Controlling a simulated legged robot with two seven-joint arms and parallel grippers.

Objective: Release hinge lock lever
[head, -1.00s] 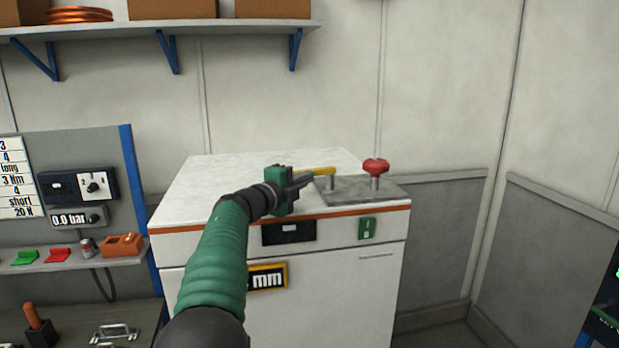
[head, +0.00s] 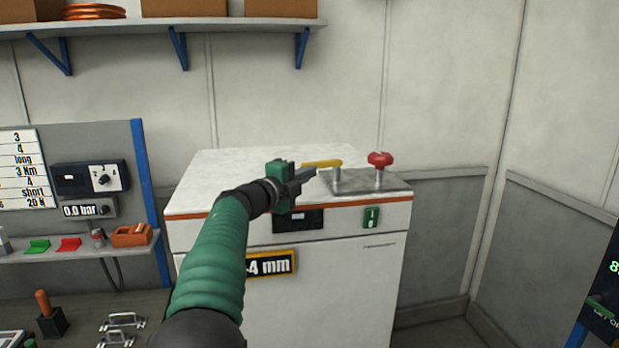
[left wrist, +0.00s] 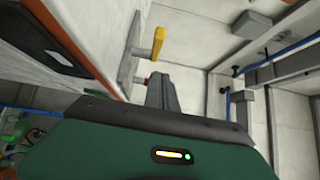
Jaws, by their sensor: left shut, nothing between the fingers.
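The yellow lever (head: 322,163) sits on a short grey post on the grey metal plate (head: 350,183) at the right of the white cabinet's top. It points left in the head view. A red knob (head: 380,160) stands on a post to its right. My left gripper (head: 312,173) is shut and empty, just in front of and below the lever's left end; whether they touch is unclear. In the left wrist view the yellow lever (left wrist: 158,45) shows apart from the shut fingers (left wrist: 160,95), with the red knob partly hidden behind them. My right gripper is not in view.
The white cabinet (head: 330,290) has a dark display, a green switch (head: 371,217) and a yellow-framed mm sign (head: 270,264) on its front. A shelf (head: 150,27) with boxes hangs above. A side panel with a small shelf (head: 70,247) stands left.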

